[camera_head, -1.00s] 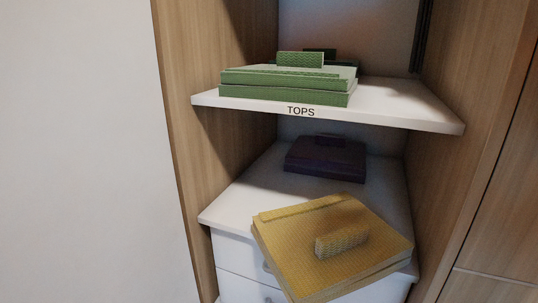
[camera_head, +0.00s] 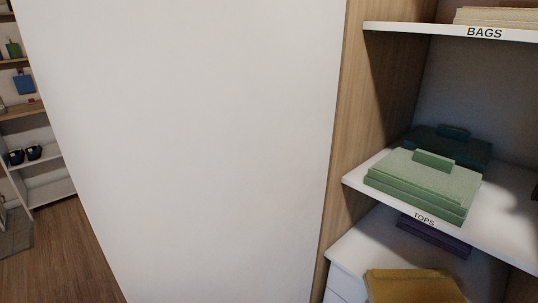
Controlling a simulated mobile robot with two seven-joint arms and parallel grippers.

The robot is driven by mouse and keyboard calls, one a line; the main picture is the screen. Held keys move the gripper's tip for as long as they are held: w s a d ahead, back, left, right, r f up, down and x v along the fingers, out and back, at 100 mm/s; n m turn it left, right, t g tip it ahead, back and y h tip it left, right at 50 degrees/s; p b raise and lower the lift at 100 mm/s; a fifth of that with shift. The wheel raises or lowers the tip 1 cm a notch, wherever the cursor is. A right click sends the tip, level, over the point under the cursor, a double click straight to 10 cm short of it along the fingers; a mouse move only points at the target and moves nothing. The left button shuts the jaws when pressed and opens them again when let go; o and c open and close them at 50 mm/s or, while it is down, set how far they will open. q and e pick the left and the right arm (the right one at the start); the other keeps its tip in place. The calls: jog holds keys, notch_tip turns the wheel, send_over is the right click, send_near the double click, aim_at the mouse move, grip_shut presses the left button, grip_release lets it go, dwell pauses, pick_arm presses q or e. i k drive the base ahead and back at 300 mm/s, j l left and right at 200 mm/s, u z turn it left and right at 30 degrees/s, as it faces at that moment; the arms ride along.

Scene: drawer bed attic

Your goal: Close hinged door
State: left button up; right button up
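A tall, flat white panel (camera_head: 205,150) fills the middle-left of the head view. It stands against the left wooden side (camera_head: 352,100) of an open closet. It may be the hinged door standing open, but no hinge or handle shows, so I cannot tell for sure. The closet front is uncovered and its shelves are exposed. Neither of my grippers is in view.
Green folded items (camera_head: 425,183) lie on the TOPS shelf (camera_head: 360,182), below the BAGS shelf (camera_head: 400,28). A yellow item (camera_head: 412,287) lies lower. At far left are a rack (camera_head: 50,190) and open wooden floor (camera_head: 65,255).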

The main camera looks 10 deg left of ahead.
aim_at(193, 138)
jog(key=j+z, duration=0.2)
jog(key=j, duration=0.25)
jog(key=k+j+z, duration=0.2)
jog(key=j, duration=0.2)
jog(key=j+z, duration=0.2)
jog(key=j, duration=0.25)
jog(key=j+z, duration=0.25)
jog(key=j, duration=0.15)
jog(key=k+j+z, duration=0.2)
jog(key=j, duration=0.15)
jog(key=k+j+z, duration=0.2)
jog(key=j, duration=0.15)
jog(key=i+j+z, duration=0.15)
jog(key=j, duration=0.15)
jog(key=i+j+z, duration=0.15)
jog(key=j, duration=0.15)
jog(key=j+z, duration=0.2)
jog(key=i+j+z, duration=0.15)
jog(key=j, duration=0.3)
